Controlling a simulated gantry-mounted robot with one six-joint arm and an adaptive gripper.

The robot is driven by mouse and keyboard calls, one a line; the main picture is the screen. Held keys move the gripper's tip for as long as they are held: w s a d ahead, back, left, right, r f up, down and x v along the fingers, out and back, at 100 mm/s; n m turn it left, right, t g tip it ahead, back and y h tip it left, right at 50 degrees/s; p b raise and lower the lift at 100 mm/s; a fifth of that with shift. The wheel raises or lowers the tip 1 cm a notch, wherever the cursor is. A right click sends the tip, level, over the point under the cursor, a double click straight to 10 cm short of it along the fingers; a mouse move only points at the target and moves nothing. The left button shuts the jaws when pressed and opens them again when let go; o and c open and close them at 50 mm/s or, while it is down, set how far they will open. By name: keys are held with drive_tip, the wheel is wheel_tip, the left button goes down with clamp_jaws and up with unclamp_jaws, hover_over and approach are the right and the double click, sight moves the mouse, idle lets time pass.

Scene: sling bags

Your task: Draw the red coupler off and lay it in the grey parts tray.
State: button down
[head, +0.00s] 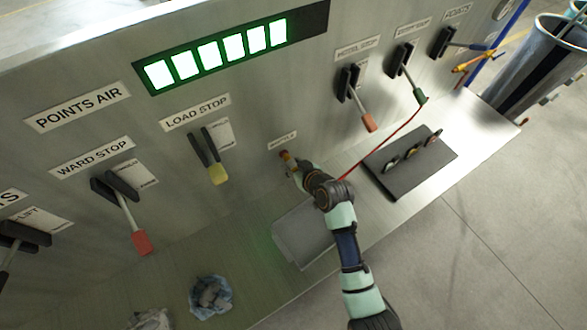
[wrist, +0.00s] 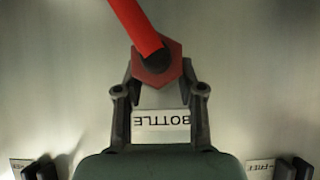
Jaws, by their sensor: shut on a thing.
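The red coupler (wrist: 150,72) is a hexagonal piece with a dark centre, and a red hose (wrist: 135,25) runs up from it in the wrist view. My gripper (wrist: 158,78) is shut on it, with a dark finger at each side. In the head view my gripper (head: 289,164) is at the panel, just below a small label (head: 282,141) that reads BOTTLE in the wrist view. I cannot tell whether the coupler still touches its fitting. The grey parts tray (head: 290,240) lies on the ledge below, partly behind my arm, and looks empty.
A thin red line (head: 385,143) runs from my gripper toward a green-tipped lever (head: 420,96). A dark plate with several fittings (head: 440,155) lies right; crumpled rags (head: 210,297) lie lower left.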

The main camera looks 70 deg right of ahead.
drive_tip(key=shift+s+a+p, duration=0.55)
drive_tip(key=shift+s+a, duration=0.25)
drive_tip(key=shift+s, duration=0.3)
drive_tip(key=shift+s+a+p, duration=0.5)
drive_tip(key=shift+s+a, duration=0.3)
drive_tip(key=shift+s, duration=0.3)
drive_tip(key=s+a, duration=0.1)
drive_tip(key=s+a+p, duration=0.1)
drive_tip(key=s, duration=0.1)
drive_tip(key=shift+s+a, duration=0.1)
drive_tip(key=shift+a, duration=0.05)
